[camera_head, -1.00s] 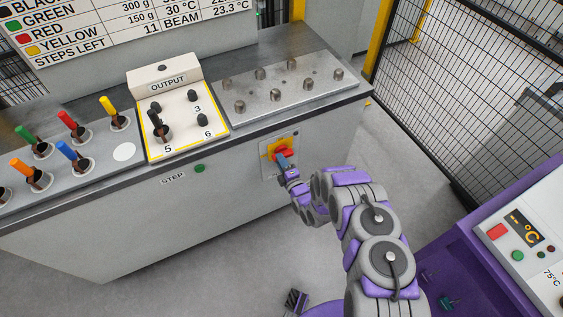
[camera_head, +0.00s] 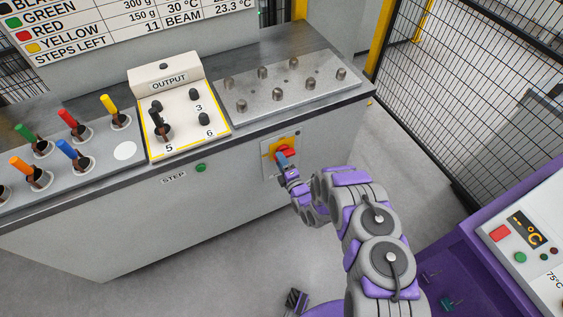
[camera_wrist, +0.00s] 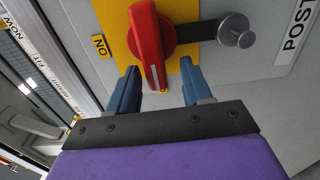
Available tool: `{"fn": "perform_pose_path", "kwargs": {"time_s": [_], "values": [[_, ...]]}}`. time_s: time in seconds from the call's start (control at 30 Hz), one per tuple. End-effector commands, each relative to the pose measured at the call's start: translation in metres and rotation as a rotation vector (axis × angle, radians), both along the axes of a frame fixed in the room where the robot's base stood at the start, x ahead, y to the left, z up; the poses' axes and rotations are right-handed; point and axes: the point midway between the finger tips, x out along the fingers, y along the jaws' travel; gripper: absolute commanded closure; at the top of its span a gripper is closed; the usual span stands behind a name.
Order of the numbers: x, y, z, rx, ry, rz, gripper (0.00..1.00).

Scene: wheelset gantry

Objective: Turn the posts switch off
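The posts switch is a red rotary handle (camera_wrist: 150,38) on a yellow plate (camera_wrist: 186,12), beside a partly cut-off "POST" label (camera_wrist: 298,25) and a yellow "ON" tag (camera_wrist: 100,46). In the head view the red handle (camera_head: 286,151) sits on the front face of the grey console, partly hidden by my gripper (camera_head: 283,161). In the wrist view my gripper (camera_wrist: 160,68) is open, its two blue fingers on either side of the handle's lower end. Gaps show between the fingers and the handle.
A metal knob on a dark bar (camera_wrist: 235,30) sits right of the handle. A green button (camera_head: 201,168) is left on the console front. The output box (camera_head: 166,85) and colored levers stand on top. A purple unit (camera_head: 470,245) and mesh fence (camera_head: 480,80) are at the right.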

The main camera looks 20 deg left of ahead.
Motion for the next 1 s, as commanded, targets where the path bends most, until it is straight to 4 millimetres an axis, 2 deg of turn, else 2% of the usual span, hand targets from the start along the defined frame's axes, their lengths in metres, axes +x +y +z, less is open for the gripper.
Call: {"fn": "perform_pose_path", "kwargs": {"time_s": [0.23,0.37,0.8,1.0], "values": [[0.000,-0.004,0.001,0.003,0.000,-0.002,0.51],[-0.007,-0.013,0.001,0.001,0.003,-0.003,0.51],[-0.067,-0.084,0.000,-0.001,0.005,-0.007,0.51],[-0.091,-0.109,-0.001,0.000,0.004,-0.005,0.51]]}}
